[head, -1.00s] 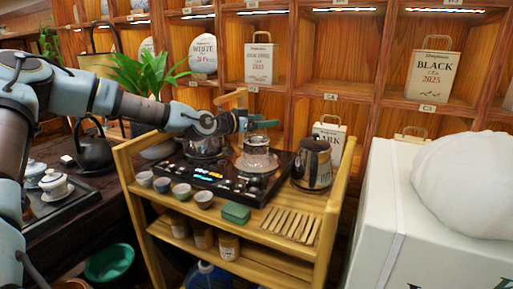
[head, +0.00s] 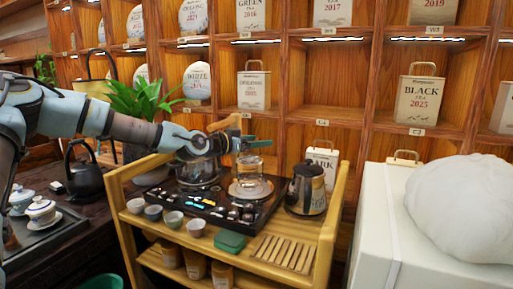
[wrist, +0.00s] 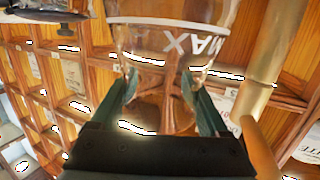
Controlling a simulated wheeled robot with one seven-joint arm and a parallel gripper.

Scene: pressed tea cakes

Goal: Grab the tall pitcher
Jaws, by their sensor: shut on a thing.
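A clear glass pitcher (head: 250,173) with a "MAX" mark stands on a round pale base (head: 250,190) on the dark tea tray of the wooden cart. My gripper (head: 256,143) is at its upper part, reaching in from the left. In the wrist view the two teal fingers (wrist: 165,95) lie on either side of the glass pitcher (wrist: 165,60), shut on it. Whether it is lifted clear of the base cannot be told. A dark metal pitcher (head: 306,190) with a lid stands to the right on the cart, apart from my gripper.
The tea tray (head: 205,203) holds a glass kettle (head: 198,172) left of the pitcher. Several small cups (head: 173,219), a green box (head: 230,242) and a slatted wooden rack (head: 283,250) lie in front. Shelves stand behind. A white box (head: 385,230) is at right.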

